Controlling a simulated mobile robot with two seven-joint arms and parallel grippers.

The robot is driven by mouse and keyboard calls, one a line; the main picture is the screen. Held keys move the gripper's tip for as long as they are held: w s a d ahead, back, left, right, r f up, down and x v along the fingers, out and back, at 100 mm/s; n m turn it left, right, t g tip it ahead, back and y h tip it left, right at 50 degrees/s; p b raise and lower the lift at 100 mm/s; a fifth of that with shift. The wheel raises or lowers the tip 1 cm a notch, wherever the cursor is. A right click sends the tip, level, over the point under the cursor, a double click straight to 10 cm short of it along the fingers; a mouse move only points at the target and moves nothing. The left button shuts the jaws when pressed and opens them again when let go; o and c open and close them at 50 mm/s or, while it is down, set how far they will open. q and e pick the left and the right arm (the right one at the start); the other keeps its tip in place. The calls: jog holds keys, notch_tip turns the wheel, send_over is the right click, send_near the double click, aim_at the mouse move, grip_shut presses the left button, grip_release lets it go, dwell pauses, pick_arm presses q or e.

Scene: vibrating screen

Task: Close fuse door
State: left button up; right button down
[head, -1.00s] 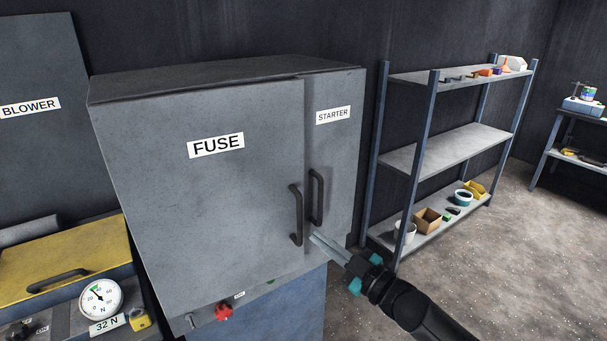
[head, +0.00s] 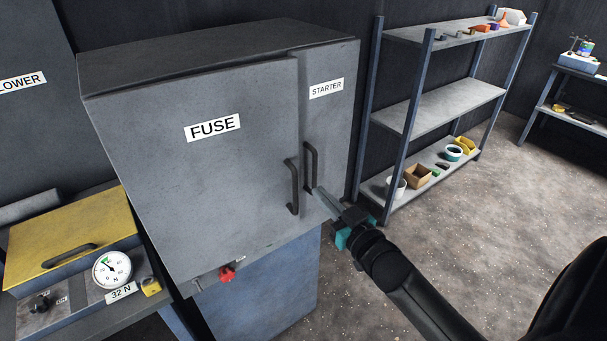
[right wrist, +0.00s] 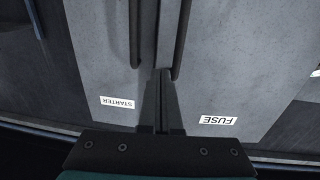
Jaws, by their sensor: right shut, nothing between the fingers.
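The fuse door (head: 200,190) is a wide grey panel with a FUSE label and a black bar handle (head: 293,187) near its right edge. A slight step shows at its edge beside the narrow starter door (head: 332,120); I cannot tell whether it is fully shut. My right gripper (head: 318,192) is shut and empty, its tips near the seam, just right of the fuse handle and at the lower end of the starter handle (head: 312,165). In the right wrist view, the fingertips (right wrist: 160,72) lie between the two handles; contact is unclear. My left gripper is out of view.
A yellow lidded box (head: 75,225) and a gauge (head: 112,269) stand at the left. A shelf rack (head: 440,95) with small items stands at the right. The floor (head: 440,240) in front of it is clear.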

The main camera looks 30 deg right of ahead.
aim_at(292, 171)
jog(key=w, duration=0.8)
jog(key=shift+w, duration=0.15)
jog(key=w+n+y, duration=0.1)
jog(key=w+n+y+b, duration=0.1)
jog(key=w+y, duration=0.1)
jog(key=shift+w+a, duration=0.1)
jog(key=shift+a, duration=0.25)
jog(key=shift+a+y, duration=0.1)
jog(key=shift+y, duration=0.2)
jog(key=shift+a, duration=0.1)
